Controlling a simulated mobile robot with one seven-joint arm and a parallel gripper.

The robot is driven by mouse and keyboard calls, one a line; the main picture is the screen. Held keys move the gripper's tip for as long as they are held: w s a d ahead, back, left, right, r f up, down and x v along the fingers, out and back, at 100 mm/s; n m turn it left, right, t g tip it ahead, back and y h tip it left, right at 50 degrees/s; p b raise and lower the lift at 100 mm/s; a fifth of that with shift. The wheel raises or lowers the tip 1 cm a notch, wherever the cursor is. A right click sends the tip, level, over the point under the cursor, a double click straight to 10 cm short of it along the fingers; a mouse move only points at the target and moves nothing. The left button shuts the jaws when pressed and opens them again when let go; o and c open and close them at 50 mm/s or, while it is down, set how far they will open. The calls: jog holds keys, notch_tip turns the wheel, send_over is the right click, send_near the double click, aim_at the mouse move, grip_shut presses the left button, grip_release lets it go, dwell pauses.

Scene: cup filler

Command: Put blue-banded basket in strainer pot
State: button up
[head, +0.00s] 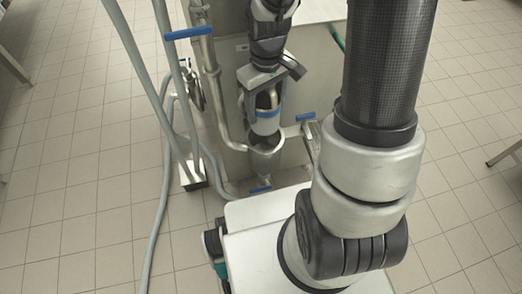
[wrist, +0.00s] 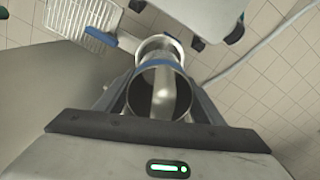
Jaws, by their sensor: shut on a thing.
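The blue-banded basket (head: 267,114) is a metal cylinder with a blue band around it, held upright or nearly so. My gripper (head: 264,94) is shut on it. The strainer pot (head: 266,146) is an open metal cup on a pipe. In the head view the basket's lower end is just above or at the pot's mouth; I cannot tell whether it has entered. In the wrist view the basket (wrist: 158,92) shows its open top between the fingers of my gripper (wrist: 160,84), and the pot's rim (wrist: 173,42) shows partly behind it.
Metal pipes with a blue handle (head: 188,33) stand left of the pot. Another blue handle (head: 305,117) is to the right, and a third (head: 260,190) is low in front. A grey tank wall (head: 317,70) is behind. A wire rack (wrist: 85,18) shows in the wrist view.

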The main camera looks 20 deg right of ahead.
aim_at(265, 131)
notch_tip(265, 131, down, 10)
jog(key=b, duration=0.3)
jog(key=shift+s+f+b, duration=0.1)
jog(key=shift+f+b, duration=0.4)
jog(key=shift+f, duration=0.05)
